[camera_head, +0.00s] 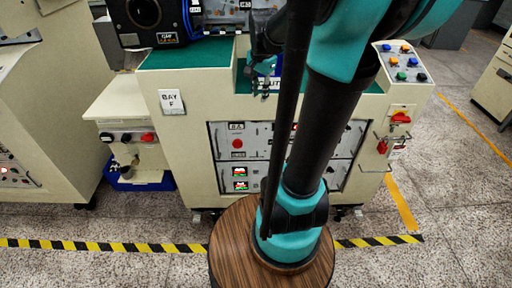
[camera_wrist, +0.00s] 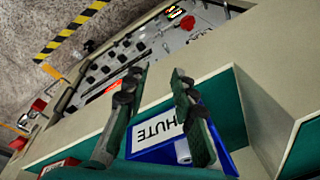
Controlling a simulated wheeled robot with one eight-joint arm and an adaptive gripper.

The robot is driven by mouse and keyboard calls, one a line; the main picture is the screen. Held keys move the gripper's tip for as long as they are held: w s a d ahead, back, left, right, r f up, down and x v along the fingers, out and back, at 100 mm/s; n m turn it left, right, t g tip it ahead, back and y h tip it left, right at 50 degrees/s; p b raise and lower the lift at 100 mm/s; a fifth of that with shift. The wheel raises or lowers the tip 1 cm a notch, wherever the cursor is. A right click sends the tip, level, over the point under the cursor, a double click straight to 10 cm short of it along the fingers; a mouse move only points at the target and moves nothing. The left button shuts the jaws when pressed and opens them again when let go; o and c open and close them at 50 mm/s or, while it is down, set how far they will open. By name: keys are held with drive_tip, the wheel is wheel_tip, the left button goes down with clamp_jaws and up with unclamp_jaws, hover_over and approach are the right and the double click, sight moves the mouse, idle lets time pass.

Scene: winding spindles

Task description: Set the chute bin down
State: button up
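The chute bin is blue with a white label, of which "HUTE" can be read, in the wrist view (camera_wrist: 228,118). It sits in a recess of the cream machine (camera_head: 185,130). In the head view only a strip of its label (camera_head: 268,81) shows behind my gripper (camera_head: 262,80). My gripper in the wrist view (camera_wrist: 158,75) has its two dark green fingers apart, with the label visible between them. I see nothing clamped between the fingertips. The rest of the bin is hidden by the fingers and my arm; contact with it cannot be told.
A green worktop (camera_head: 185,54) flanks the recess. A button panel (camera_head: 405,62) is at right. A side shelf (camera_head: 118,98) stands above another blue bin (camera_head: 140,184) on the floor. Black-yellow tape (camera_head: 100,245) crosses the open floor.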

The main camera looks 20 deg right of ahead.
drive_tip(key=s+a+f+n+t, duration=0.1)
drive_tip(key=s+a+f+n, duration=0.2)
drive_tip(key=s+f+n, duration=0.3)
drive_tip(key=s+a+f+n+t, duration=0.1)
drive_tip(key=s+a+f+n, duration=0.2)
drive_tip(key=s+f+n, duration=0.3)
drive_tip(key=shift+s+f, duration=0.9)
drive_tip(key=shift+s, duration=0.25)
